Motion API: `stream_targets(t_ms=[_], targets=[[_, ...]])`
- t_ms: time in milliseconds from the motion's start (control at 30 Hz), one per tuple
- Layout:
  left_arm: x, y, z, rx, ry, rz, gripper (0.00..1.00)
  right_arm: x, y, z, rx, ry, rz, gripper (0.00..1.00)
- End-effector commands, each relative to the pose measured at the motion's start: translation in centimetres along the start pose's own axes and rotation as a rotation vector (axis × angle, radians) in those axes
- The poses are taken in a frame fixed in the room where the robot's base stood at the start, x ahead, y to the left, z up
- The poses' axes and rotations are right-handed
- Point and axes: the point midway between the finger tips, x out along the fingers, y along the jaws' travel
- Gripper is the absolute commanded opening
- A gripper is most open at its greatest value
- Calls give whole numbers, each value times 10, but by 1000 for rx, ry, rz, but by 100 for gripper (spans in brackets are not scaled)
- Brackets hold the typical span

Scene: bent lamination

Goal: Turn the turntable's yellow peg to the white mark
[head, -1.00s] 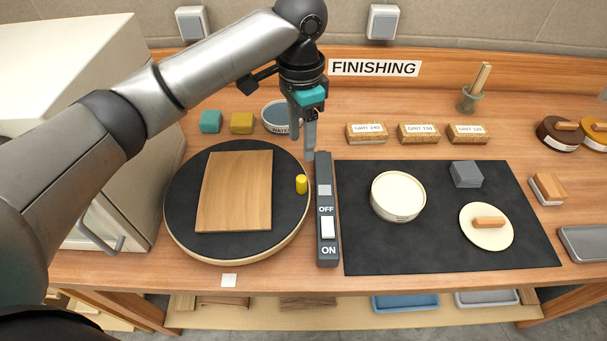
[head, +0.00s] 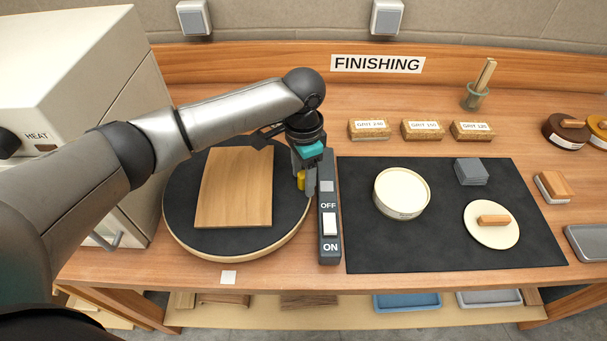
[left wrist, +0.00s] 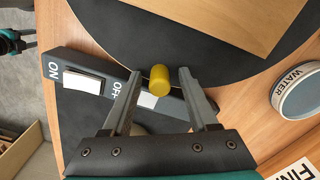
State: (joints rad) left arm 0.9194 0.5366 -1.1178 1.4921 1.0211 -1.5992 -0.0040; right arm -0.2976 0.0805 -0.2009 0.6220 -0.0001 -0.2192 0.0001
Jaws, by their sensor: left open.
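The round black turntable (head: 185,225) carries a bent wooden panel (head: 235,190). Its yellow peg (head: 301,181) stands near the right edge of the disc. My left gripper (head: 306,190) is lowered at the peg. In the left wrist view the yellow peg (left wrist: 159,79) shows between the two open fingertips (left wrist: 160,78), with a gap on each side. The white mark (head: 228,277) is a small square on the bench, in front of the turntable's near edge.
A grey switch box (head: 329,250) marked OFF and ON stands close to the right of the turntable. A black mat (head: 430,245) holds a cream bowl (head: 402,190). A white oven-like box (head: 70,60) stands at the left. A water bowl (left wrist: 300,92) shows in the wrist view.

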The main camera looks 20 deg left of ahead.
Motion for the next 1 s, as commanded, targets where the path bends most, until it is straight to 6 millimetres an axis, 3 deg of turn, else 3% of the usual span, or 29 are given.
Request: stream_targets(t_ms=[67, 567, 1000], targets=[[0, 0, 0, 0, 0, 0, 55, 0, 0, 0, 0, -1, 0, 50], [0, 0, 0, 0, 0, 1, 0, 0, 0, 2, 0, -4, -1, 50], [-1, 0, 0, 0, 1, 1, 0, 0, -1, 4, 1, -7, -1, 50]])
